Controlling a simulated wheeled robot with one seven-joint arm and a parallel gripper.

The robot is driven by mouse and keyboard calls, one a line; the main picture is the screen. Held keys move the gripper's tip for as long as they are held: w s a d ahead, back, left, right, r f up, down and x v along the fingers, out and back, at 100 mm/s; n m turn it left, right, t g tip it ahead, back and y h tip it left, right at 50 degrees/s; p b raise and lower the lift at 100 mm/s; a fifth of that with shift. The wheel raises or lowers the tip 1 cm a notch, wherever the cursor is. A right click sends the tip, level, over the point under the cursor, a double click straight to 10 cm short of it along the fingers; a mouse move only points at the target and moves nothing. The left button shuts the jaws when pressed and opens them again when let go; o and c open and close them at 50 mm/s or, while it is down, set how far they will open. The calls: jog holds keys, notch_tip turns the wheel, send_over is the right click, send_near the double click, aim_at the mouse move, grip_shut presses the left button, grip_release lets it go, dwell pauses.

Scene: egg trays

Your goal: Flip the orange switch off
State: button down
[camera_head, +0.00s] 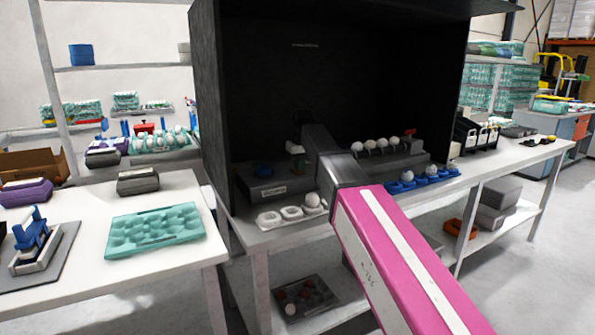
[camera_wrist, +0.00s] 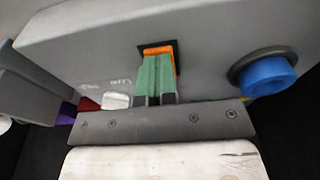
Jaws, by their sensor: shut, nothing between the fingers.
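The orange switch (camera_wrist: 158,50) sits in a dark square recess on a grey box (camera_wrist: 215,35) in the wrist view. Only its top part shows; the fingers hide the rest. My gripper (camera_wrist: 157,62) has its green-tipped fingers shut together with nothing between them. The tips are right at the switch and overlap its lower part in the picture; I cannot tell whether they touch it. In the head view, my gripper (camera_head: 296,148) is over the grey box (camera_head: 275,188) inside the dark booth. The switch cannot be made out there.
A blue round knob (camera_wrist: 266,76) stands out from the box right of the switch. A white switch (camera_wrist: 117,100) is at left. In the head view, a white egg tray (camera_head: 270,218) lies before the box and a blue egg tray (camera_head: 425,180) is to the right.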

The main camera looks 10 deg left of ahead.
jog(key=shift+r, duration=3.45)
